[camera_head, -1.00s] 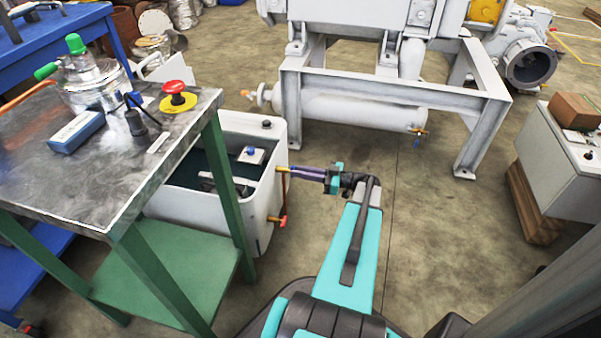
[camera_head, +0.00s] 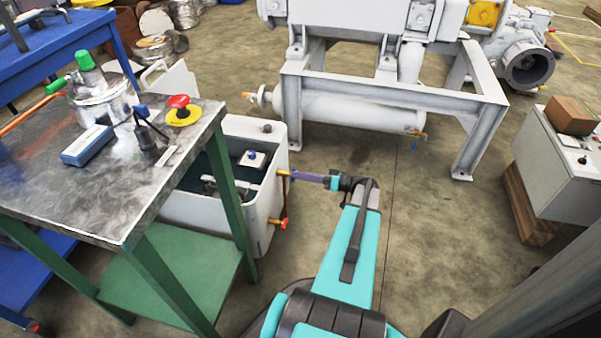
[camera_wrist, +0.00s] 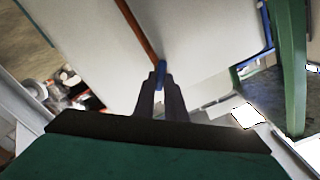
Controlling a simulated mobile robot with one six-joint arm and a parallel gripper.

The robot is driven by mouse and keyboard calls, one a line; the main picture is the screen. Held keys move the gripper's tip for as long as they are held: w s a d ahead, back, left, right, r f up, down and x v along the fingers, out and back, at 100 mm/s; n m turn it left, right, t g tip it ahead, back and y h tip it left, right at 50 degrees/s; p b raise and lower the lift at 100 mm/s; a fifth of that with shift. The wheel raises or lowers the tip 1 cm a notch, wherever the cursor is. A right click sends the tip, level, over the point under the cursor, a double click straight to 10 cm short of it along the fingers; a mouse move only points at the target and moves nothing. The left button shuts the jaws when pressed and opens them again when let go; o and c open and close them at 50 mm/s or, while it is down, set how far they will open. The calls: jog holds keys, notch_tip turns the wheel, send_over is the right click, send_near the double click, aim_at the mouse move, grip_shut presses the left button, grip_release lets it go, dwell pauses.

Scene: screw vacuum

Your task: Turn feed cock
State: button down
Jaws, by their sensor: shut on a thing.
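The feed cock, a small brass fitting (camera_head: 283,173), sits on the right side wall of the white tank (camera_head: 270,200), at the upper end of a copper pipe. In the wrist view its blue handle (camera_wrist: 161,70) stands between my fingertips. My gripper (camera_head: 297,175) reaches in from the right, level with the cock. My gripper (camera_wrist: 160,82) is shut on the blue handle in the wrist view, with a finger on each side. The fingers hide part of the handle, and its exact angle is hard to tell in the head view.
A red-handled cock (camera_head: 278,222) sits lower on the same pipe. A green-legged metal table (camera_head: 110,195) stands left, partly in front of the tank, with an emergency button (camera_head: 181,110) on it. A white machine frame (camera_head: 390,95) stands behind.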

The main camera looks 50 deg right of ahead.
jog(key=shift+d+f+m+p, duration=0.1)
jog(key=shift+m+p, duration=1.85)
jog(key=shift+m, duration=0.65)
jog(key=shift+f+m+p, duration=0.1)
jog(key=shift+m+p, duration=1.85)
jog(key=shift+m, duration=0.65)
jog(key=c, duration=1.8)
grip_release()
jog(key=p+v, duration=0.2)
jog(key=v, duration=1.1)
jog(key=shift+s+d, duration=0.2)
jog(key=shift+s, duration=0.15)
